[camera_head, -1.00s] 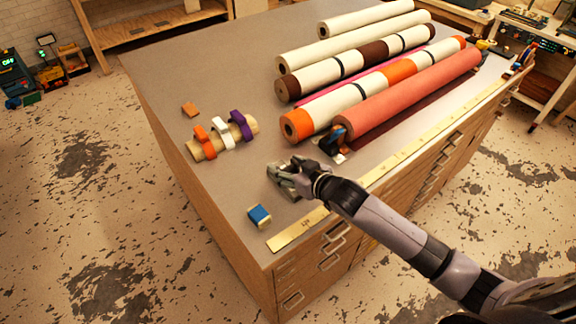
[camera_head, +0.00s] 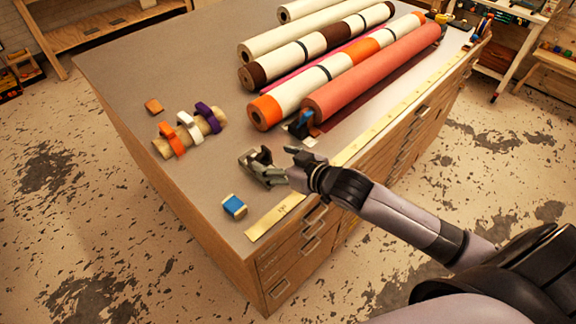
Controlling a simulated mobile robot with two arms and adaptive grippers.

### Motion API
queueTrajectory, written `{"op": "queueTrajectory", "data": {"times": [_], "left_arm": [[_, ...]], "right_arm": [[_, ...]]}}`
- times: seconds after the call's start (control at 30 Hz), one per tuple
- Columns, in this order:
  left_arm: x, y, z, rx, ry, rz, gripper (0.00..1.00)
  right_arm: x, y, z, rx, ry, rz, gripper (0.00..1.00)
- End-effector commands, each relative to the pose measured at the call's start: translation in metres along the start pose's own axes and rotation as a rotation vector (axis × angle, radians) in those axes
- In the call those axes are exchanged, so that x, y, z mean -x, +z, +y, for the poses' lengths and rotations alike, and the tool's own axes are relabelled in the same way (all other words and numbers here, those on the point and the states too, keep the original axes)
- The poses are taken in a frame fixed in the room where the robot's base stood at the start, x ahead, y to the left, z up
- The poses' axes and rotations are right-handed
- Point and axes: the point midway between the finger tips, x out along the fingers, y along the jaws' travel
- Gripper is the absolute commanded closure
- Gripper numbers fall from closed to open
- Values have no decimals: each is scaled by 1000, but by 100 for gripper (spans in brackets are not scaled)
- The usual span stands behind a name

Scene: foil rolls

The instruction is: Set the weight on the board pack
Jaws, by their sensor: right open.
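A small dark and blue piece (camera_head: 300,126) stands at the near end of the coral roll, beyond the gripper. I cannot tell for sure which of these is the weight or the board pack. My left gripper is out of view.
Several rolls lie side by side at the back, including a coral roll (camera_head: 370,72) and an orange and white roll (camera_head: 338,72). A tan roll with orange, white and purple clips (camera_head: 188,132) lies left, near an orange block (camera_head: 154,106). A yellow rule (camera_head: 375,128) runs along the edge.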

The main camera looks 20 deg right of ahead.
Motion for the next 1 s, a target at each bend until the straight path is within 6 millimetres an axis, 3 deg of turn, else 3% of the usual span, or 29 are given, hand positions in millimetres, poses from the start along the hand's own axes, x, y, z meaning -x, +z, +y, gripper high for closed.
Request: {"op": "queueTrajectory", "data": {"times": [0.1,0.33,1.0], "left_arm": [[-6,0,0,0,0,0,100],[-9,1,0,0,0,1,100],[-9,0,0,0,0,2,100]], "right_arm": [[22,2,-1,2,-2,-2,29],[44,1,0,1,0,-1,29],[48,6,-3,-4,8,-17,29]]}}
